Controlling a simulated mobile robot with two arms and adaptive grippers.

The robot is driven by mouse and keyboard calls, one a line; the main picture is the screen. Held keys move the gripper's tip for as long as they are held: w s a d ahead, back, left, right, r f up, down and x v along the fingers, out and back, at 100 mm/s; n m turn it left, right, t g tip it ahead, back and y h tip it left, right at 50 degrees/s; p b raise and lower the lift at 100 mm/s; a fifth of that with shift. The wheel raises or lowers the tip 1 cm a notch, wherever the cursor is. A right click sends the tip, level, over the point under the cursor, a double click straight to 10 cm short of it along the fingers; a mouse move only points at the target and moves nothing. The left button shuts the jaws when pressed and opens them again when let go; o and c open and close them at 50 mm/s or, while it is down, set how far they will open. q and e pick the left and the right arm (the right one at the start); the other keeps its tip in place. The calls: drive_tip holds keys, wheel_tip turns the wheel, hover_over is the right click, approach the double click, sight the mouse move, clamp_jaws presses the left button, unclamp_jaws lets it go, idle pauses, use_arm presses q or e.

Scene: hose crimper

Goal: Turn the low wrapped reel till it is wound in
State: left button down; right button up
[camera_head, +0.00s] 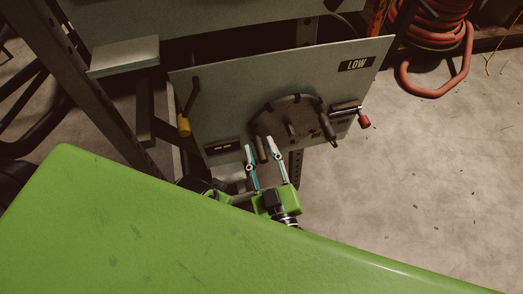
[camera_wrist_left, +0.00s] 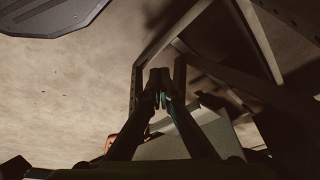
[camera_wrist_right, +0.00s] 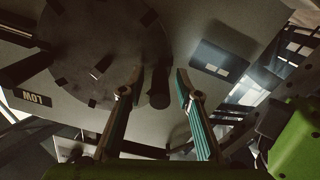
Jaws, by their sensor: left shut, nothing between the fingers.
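The low reel (camera_head: 300,108) is a dark round disc with pegs, on a grey panel (camera_head: 225,95) labelled LOW. My right gripper (camera_head: 261,145) is at the disc's lower edge, with its fingers apart. A dark peg (camera_head: 262,150) of the disc stands between the fingertips. In the right wrist view the fingers (camera_wrist_right: 158,80) are on either side of this peg (camera_wrist_right: 158,90), with gaps showing, so it does not look clamped. My left gripper (camera_wrist_left: 165,78) is shut and empty in the left wrist view, apart from the reel.
A lever with a red knob (camera_head: 365,122) sticks out right of the disc. A lever with a yellow end (camera_head: 184,123) hangs at the panel's left. A red hose coil (camera_head: 436,30) is at the top right. The concrete floor (camera_head: 430,170) is open on the right.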

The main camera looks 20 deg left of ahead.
clamp_jaws()
drive_tip(key=shift+f, duration=0.1)
